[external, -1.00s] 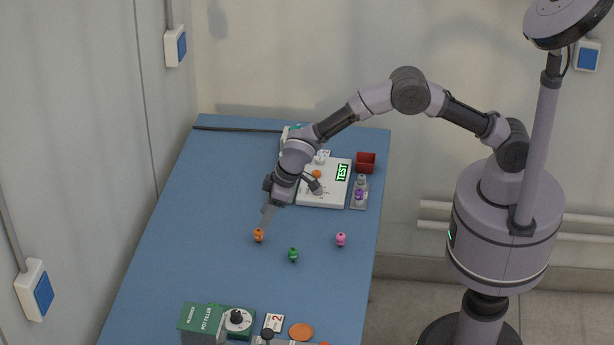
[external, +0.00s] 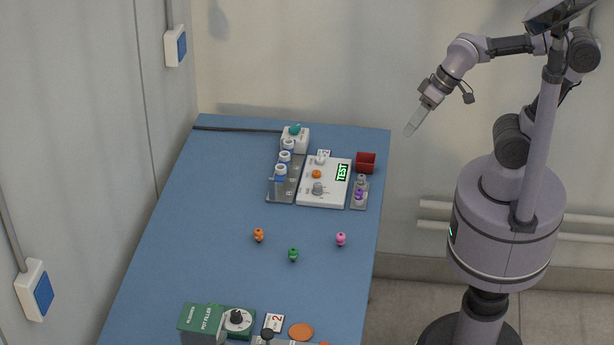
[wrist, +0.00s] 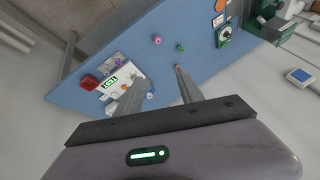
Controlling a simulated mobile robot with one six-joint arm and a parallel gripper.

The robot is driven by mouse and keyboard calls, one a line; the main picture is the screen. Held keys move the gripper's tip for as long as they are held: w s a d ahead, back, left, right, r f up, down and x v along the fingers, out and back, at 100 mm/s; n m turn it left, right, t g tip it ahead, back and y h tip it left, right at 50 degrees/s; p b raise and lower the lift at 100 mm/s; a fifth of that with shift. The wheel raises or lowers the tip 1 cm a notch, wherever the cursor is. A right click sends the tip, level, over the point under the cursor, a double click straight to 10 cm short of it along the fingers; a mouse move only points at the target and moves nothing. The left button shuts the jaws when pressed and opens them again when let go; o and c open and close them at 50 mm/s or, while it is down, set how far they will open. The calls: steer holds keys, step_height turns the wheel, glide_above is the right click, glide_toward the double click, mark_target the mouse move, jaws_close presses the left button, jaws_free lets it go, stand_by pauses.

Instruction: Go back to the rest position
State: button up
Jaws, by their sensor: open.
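My gripper (external: 412,125) is raised in the air to the right of the blue table (external: 200,230), with my arm folded back above my column. In the wrist view my gripper (wrist: 158,78) shows two fingers apart with nothing between them. An orange piece (external: 258,235), a green piece (external: 293,255) and a pink piece (external: 341,239) stand on the middle of the table, apart from each other.
A white device with a TEST display (external: 325,185), a grey rack with bottles (external: 281,190), a small rack with purple-marked vials (external: 359,195) and a red box (external: 366,161) stand at the back. A green pot filler (external: 203,318) stands in front. The left table area is clear.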

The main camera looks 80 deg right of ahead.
steer(key=s+f+b, duration=0.5)
steer(key=f+b, duration=0.1)
steer(key=f, duration=0.1)
steer(key=shift+f+m, duration=0.25)
steer(key=shift+m, duration=0.15)
stand_by(0.6)
